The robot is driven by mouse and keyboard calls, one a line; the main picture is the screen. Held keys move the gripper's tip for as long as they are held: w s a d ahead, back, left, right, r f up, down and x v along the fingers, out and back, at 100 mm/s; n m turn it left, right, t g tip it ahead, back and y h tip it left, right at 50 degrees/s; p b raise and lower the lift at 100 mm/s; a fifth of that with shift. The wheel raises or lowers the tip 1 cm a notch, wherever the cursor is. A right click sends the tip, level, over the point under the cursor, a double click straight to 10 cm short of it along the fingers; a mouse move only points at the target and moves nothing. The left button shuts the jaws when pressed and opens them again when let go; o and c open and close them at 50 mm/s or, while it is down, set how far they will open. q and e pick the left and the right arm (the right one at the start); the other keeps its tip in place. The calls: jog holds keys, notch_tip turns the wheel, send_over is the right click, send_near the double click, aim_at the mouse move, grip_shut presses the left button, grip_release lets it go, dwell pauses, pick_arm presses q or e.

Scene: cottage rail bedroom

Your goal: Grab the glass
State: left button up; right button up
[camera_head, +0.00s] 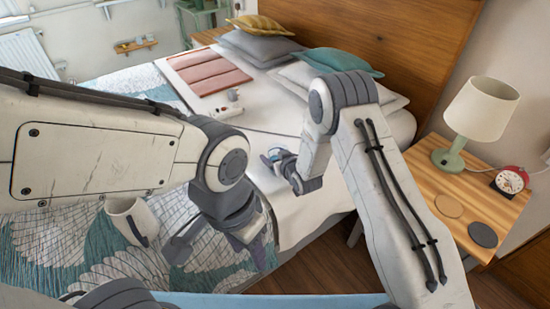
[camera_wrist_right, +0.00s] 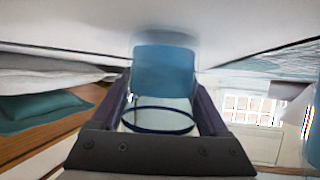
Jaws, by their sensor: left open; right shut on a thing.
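The glass is clear with a dark blue rim and a blue end; in the right wrist view the glass (camera_wrist_right: 165,72) sits between both fingers of my right gripper (camera_wrist_right: 165,110). In the head view my right gripper (camera_head: 280,160) is over the white bedding, and only a small bluish part of the glass (camera_head: 273,153) shows past it. My right gripper is shut on the glass. My left gripper (camera_head: 248,238) is lower in the head view, open and pointing down over the bed's near edge, apart from the glass.
A white mug (camera_head: 130,220) is on the patterned blanket near my left arm. A pink folded cloth (camera_head: 208,73), a small grey cup (camera_head: 233,95) and a white item (camera_head: 225,113) lie on the bed. The wooden nightstand (camera_head: 455,185) at right bears a lamp (camera_head: 478,112), red clock (camera_head: 511,180) and coasters.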

aim_at(274, 147)
jog(key=shift+r, duration=1.95)
jog(key=s+d+r, duration=0.3)
jog(key=d+r, duration=0.4)
jog(key=d, duration=0.4)
jog(key=shift+s, duration=0.3)
